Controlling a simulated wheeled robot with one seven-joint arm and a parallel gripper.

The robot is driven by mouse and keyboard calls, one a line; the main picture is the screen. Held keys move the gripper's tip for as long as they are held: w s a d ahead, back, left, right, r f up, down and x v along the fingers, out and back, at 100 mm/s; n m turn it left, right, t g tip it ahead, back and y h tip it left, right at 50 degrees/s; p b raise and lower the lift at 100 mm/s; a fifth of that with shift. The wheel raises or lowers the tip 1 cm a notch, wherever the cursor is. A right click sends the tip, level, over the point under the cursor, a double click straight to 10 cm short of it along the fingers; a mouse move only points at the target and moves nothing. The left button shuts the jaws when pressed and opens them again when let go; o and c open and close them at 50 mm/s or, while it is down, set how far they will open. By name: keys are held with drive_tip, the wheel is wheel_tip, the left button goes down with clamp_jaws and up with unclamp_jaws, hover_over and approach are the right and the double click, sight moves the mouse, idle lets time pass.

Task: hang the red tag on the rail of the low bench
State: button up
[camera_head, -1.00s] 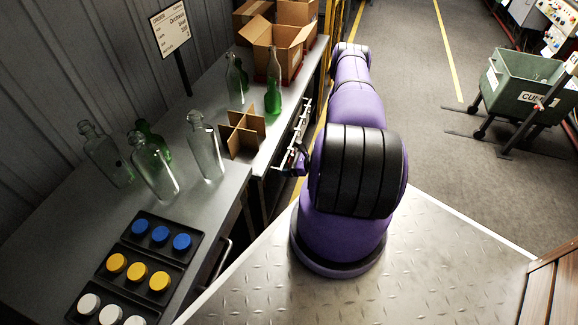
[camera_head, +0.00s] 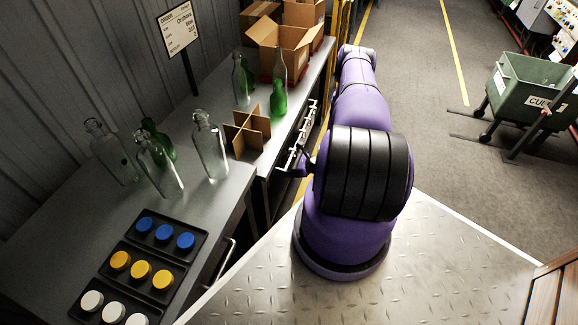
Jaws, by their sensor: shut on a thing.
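The low bench (camera_head: 318,72) runs along the left, and a pale rail with several hooks (camera_head: 303,135) is fixed along its front side. My gripper (camera_head: 293,170) shows only as a small dark shape at the near end of the rail, mostly hidden by my purple arm. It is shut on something. The red tag cannot be made out at this size. I cannot tell whether the gripper or what it holds touches the rail.
Glass bottles (camera_head: 209,145), a cardboard divider (camera_head: 246,131) and open boxes (camera_head: 282,45) stand on the worktops. A tray of coloured caps (camera_head: 150,262) is nearest. A green cart (camera_head: 528,90) stands at right, with clear floor (camera_head: 425,110) between.

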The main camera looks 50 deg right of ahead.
drive_tip(key=shift+f, duration=0.5)
idle(0.3)
drive_tip(key=o, duration=0.7)
drive_tip(key=shift+o, duration=0.2)
drive_tip(key=s+d, duration=0.5)
drive_tip(key=s, duration=0.7)
idle(1.1)
idle(0.5)
